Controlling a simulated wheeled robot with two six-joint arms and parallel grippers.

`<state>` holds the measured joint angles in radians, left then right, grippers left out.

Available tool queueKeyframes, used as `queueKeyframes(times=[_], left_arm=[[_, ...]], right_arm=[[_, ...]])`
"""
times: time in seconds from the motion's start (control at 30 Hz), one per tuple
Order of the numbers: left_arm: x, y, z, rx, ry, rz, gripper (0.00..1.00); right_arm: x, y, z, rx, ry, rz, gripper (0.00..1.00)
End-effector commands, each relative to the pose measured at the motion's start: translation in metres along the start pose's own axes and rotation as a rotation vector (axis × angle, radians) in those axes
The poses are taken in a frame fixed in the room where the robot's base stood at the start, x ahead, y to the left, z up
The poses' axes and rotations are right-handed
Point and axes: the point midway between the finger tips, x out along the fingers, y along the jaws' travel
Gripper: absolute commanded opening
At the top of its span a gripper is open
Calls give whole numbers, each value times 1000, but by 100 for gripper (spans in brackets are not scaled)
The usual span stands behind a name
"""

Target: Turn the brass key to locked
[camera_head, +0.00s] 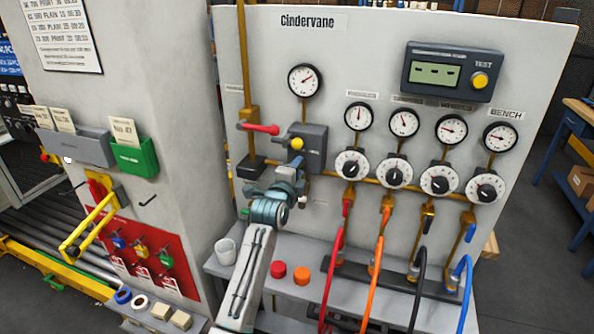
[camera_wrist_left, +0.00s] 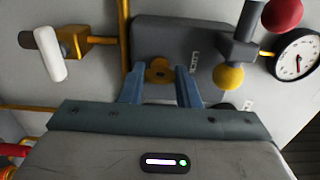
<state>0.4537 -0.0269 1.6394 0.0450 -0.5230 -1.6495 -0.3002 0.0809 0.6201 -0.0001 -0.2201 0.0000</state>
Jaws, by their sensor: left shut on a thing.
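The brass key (camera_wrist_left: 158,70) sits on the face of a dark grey box (camera_wrist_left: 200,48) on the white panel. The same grey box shows in the head view (camera_head: 316,143), where my arm hides the key. My left gripper (camera_head: 297,168) reaches up to the lower part of the box. In the left wrist view its two blue-grey fingers (camera_wrist_left: 160,84) stand on either side of the key's bow, shut on it. The key's shaft and lock position cannot be made out. My right gripper is not in view.
A yellow knob (camera_head: 296,144) and a red-handled lever (camera_head: 262,129) are close to the box. Dials (camera_head: 352,164) and gauges (camera_head: 358,117) line the panel to the right. Below, a shelf holds a white cup (camera_head: 226,252), red and orange caps, and coloured hoses (camera_head: 376,275).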

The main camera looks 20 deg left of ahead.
Motion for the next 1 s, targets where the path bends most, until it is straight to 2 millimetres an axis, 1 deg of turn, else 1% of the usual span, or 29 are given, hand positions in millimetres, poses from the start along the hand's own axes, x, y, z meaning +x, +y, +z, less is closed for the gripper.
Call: queueKeyframes(times=[0.1, 0.13, 0.23, 0.53, 0.67, 0.77, 1.0], left_arm=[[0, 1, 0, 1, 0, 2, 6], [0, 1, 0, 1, 0, 2, 31], [0, 1, 0, 1, 0, 2, 51], [-1, 1, 0, 0, 0, 1, 51], [-10, 2, 0, 0, 0, 1, 51], [-24, 4, 0, 0, 0, 0, 51], [-70, 4, 0, 0, 0, 0, 51]], right_arm=[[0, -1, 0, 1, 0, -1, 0], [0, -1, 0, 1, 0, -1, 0], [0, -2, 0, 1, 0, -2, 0], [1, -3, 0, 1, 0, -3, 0], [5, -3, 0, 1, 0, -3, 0], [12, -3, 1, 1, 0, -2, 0], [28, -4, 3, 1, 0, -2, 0]])
